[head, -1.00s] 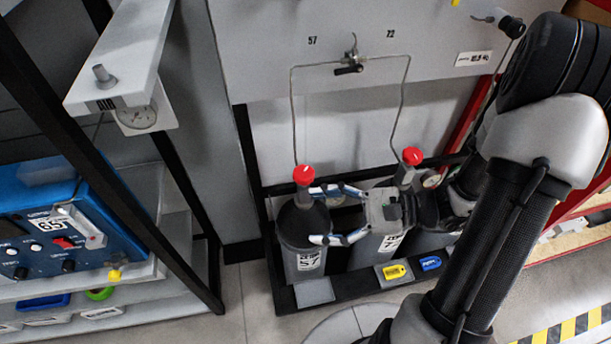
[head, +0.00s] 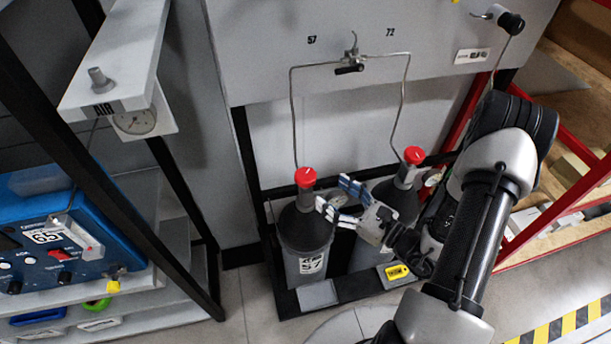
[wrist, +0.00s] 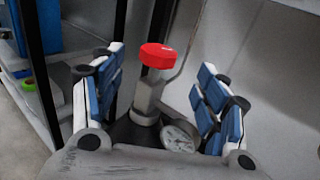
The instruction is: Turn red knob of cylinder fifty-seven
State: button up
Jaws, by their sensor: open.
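Cylinder fifty-seven (head: 303,237) is the dark-shouldered grey bottle on the left of the rack, under the panel mark 57. Its red knob (head: 305,177) sits on top of a grey valve stem. In the wrist view the red knob (wrist: 158,56) stands upright between my fingers, with a round gauge (wrist: 180,136) below it to the right. My gripper (head: 335,196) is open and empty, just right of the knob in the head view. In the wrist view my open fingers (wrist: 160,98) lie on both sides of the valve, with visible gaps to it.
The second cylinder, with its own red knob (head: 414,155), stands close on the right, beside my arm. Thin metal pipes (head: 293,115) rise from both valves to the panel (head: 430,25). A black frame post (head: 90,155) stands to the left.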

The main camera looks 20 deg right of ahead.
aim_at(314, 180)
jog(key=b+x, duration=0.1)
jog(key=x, duration=0.9)
jog(key=shift+a, duration=0.1)
jog(key=c, duration=1.1)
